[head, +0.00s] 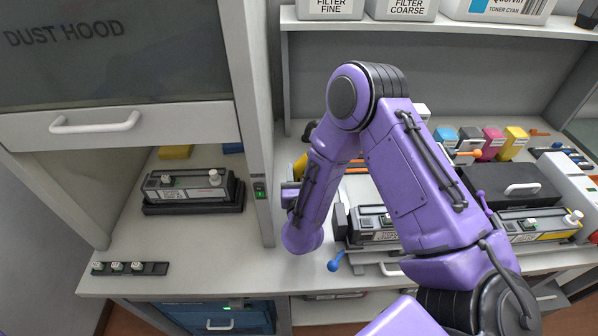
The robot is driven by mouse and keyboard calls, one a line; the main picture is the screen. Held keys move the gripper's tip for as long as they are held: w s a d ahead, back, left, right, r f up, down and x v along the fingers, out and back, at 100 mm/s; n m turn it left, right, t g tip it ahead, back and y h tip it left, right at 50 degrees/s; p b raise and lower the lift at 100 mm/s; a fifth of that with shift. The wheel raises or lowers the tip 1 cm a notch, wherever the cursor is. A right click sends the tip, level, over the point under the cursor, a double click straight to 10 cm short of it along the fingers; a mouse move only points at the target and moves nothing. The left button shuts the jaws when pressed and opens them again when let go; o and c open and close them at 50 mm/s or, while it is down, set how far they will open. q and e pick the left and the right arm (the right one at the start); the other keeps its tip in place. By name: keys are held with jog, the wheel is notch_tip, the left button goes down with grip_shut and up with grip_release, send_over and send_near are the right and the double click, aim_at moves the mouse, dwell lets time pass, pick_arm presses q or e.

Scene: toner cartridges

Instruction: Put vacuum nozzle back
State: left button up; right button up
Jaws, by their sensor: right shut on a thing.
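My right arm reaches in from the lower right, bends high at its elbow and comes down in front of the hood's side post. My right gripper (290,195) is mostly hidden behind its own forearm; only a dark part shows beside the post. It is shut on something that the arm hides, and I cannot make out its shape. I cannot pick out the vacuum nozzle or its holder for certain. My left gripper is not in view.
Under the dust hood (108,122), a toner cartridge (190,186) lies in a black cradle. A second cartridge (378,226) lies right of my forearm, and a third (530,226) at the right. A blue-knobbed lever (335,262) stands near the front edge.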

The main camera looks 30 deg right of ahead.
jog(key=o, duration=1)
jog(key=shift+w, duration=0.1)
jog(key=shift+o, duration=0.2)
jog(key=shift+w+f, duration=0.1)
jog(key=shift+r+p, duration=0.35)
jog(key=b+v, duration=0.4)
jog(key=v, duration=0.8)
jog(key=shift+f, duration=0.1)
